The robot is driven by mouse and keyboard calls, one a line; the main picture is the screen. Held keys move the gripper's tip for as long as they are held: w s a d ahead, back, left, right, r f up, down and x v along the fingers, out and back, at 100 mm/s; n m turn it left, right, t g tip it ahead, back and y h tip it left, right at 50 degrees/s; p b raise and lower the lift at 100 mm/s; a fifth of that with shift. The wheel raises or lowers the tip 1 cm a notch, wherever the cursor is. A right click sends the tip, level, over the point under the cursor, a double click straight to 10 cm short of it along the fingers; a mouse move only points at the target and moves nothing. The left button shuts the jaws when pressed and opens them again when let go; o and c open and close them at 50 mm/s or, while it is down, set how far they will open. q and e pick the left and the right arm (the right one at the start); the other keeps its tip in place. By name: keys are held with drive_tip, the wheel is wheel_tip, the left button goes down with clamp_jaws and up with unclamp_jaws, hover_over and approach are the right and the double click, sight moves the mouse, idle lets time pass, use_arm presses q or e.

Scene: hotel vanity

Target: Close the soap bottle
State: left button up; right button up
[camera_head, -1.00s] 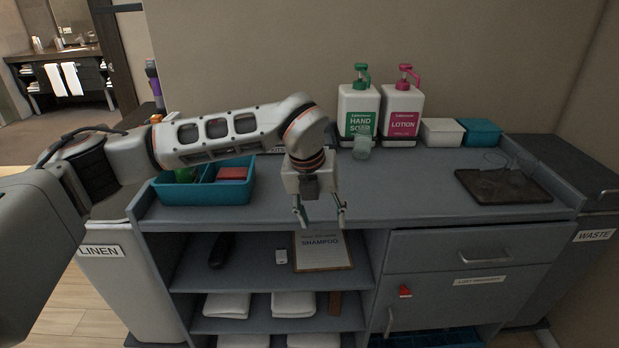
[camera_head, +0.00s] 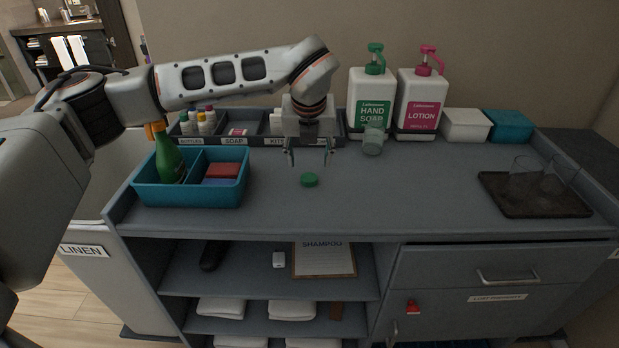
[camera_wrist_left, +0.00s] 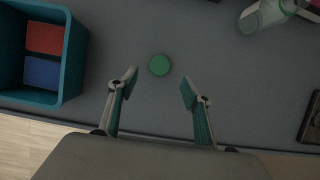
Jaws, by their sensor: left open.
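A small round green cap (camera_head: 310,180) lies on the grey counter. It also shows in the left wrist view (camera_wrist_left: 159,65). My left gripper (camera_head: 310,162) is open and empty above the counter, just behind the cap in the head view. In the wrist view the cap lies between and beyond its fingertips (camera_wrist_left: 159,85). A small translucent bottle (camera_head: 373,139) stands in front of the white hand soap dispenser (camera_head: 371,98), under its green pump. It shows in the top right of the wrist view (camera_wrist_left: 262,15). My right gripper is out of view.
A teal bin (camera_head: 220,191) with a green bottle (camera_head: 168,157) and red and blue blocks stands left. A pink lotion dispenser (camera_head: 420,101), white and teal boxes and a dark tray (camera_head: 530,199) with glasses stand right.

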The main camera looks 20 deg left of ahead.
sight(309, 178)
use_arm(q)
drive_tip(key=shift+x, duration=0.95)
drive_tip(key=shift+w+f, duration=0.1)
drive_tip(key=shift+f, duration=0.05)
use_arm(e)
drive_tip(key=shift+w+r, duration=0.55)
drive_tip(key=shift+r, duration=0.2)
use_arm(q)
drive_tip(key=p+x, duration=0.1)
drive_tip(key=x, duration=0.3)
drive_tip(key=shift+f, duration=0.65)
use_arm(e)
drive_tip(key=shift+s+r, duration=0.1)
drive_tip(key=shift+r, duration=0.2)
use_arm(q)
drive_tip(key=c, duration=0.8)
